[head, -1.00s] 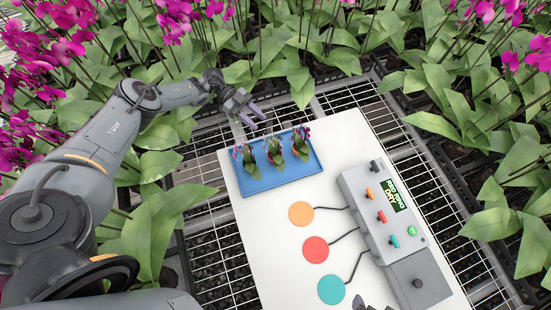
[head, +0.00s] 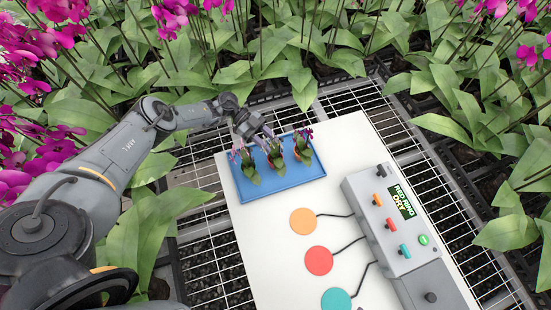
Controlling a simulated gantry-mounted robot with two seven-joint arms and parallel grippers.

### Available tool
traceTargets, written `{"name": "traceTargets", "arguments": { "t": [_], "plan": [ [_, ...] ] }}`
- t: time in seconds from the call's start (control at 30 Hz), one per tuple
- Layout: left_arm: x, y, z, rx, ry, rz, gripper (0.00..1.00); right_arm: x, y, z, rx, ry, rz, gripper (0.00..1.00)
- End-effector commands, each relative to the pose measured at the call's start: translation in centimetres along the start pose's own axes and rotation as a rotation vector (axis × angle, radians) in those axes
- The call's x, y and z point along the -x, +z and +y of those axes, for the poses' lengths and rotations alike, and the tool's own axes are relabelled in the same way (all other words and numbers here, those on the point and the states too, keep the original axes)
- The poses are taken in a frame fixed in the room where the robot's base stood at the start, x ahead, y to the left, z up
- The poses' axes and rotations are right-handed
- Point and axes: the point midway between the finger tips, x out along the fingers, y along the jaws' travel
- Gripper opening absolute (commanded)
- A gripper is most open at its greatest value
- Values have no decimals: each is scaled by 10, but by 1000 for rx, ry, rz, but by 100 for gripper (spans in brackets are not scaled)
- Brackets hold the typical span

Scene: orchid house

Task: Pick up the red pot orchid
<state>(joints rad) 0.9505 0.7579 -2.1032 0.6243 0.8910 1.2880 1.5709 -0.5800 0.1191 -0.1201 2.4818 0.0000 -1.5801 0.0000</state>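Three small potted orchids with pink-purple blooms stand in a row on a blue tray (head: 290,182): a left orchid (head: 251,170), a middle orchid (head: 276,160) and a right orchid (head: 303,153). Leaves cover most of the pots, and the pot colours are too small to tell surely; reddish bits show at the middle and right ones. My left gripper (head: 266,133) is at the tray's back edge, close to the top of the middle orchid. Its fingers point down toward it and look apart; contact cannot be made out. My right gripper is not clearly visible.
The tray lies on a white board (head: 268,235) with orange (head: 303,222), red (head: 318,260) and teal (head: 336,300) discs wired to a grey control box (head: 385,215). Its display (head: 403,201) reads "RED RING DRY". Metal grating and dense orchid plants surround the board.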

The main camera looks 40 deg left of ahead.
Motion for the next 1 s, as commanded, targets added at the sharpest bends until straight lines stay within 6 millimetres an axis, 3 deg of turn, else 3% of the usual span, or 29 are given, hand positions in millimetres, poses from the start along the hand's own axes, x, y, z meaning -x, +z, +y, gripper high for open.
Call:
{"name": "traceTargets", "arguments": {
  "t": [0.4, 0.73, 1.0],
  "plan": [
    [-46, -1, -3, 2, 3, 0, 39, -2, 1, 0, 2, 1, -2, 100],
    [-51, -1, -3, 1, 2, 2, 39, -2, 1, 1, 2, 2, -2, 100],
    [-51, -1, -3, 1, 1, 1, 0, -2, 1, 0, 2, 2, -2, 100]
  ]
}}
